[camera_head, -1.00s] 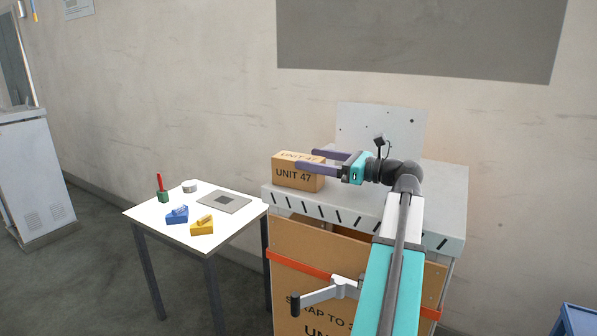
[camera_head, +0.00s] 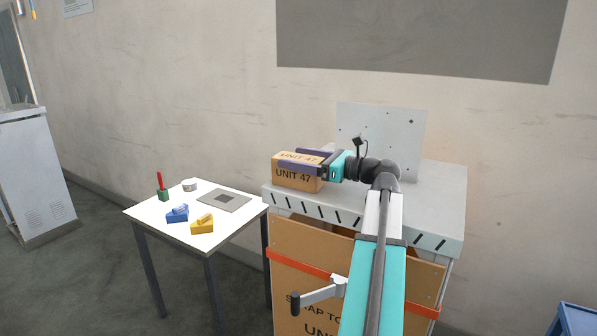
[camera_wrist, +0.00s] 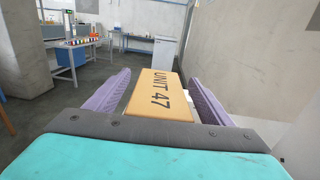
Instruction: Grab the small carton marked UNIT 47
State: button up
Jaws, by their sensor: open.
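The small carton marked UNIT 47 (camera_head: 293,177) is a brown box on the left end of the grey bench top (camera_head: 430,190). My gripper (camera_head: 297,160) reaches in from the right with its purple fingers apart, one along the carton's near side and one along its far side.
A large brown carton (camera_head: 290,255) with an orange strap sits below the bench top. An upright panel (camera_head: 385,140) stands behind my arm.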

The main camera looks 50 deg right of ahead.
jog(key=shift+c, duration=0.4)
jog(key=c, duration=1.4)
jog(key=shift+r, duration=0.2)
jog(key=shift+r+b, duration=0.4)
jog(key=shift+r, duration=1.25)
jog(key=s, duration=0.5)
jog(key=s+r+b, duration=0.1)
jog(key=s, duration=0.4)
jog(key=s+b, duration=0.1)
jog(key=s, duration=0.5)
jog(key=shift+a+r, duration=0.2)
jog(key=shift+a, duration=0.05)
